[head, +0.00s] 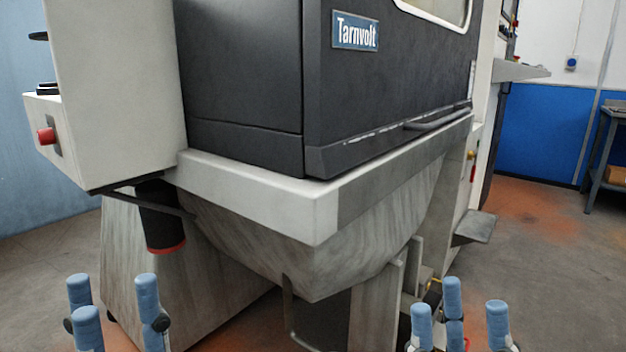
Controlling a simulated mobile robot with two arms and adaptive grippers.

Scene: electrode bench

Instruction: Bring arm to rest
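My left gripper (115,298) is at the bottom left of the head view, with its blue-tipped fingers pointing up and spread apart. It is open, with nothing between the fingers. My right gripper (461,308) is at the bottom right, also with its blue-tipped fingers up and spread apart, open and empty. Both are in front of the large machine (245,80) marked "Tarnvolt" and appear apart from it. The lower parts of both grippers and most of both arms are out of view.
The machine's pale ledge (262,201) juts towards me above a tapered grey hopper (300,262). A red button (46,136) is on the left cabinet. A dark workbench (606,150) stands at the far right. Open floor (555,260) lies right of the machine.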

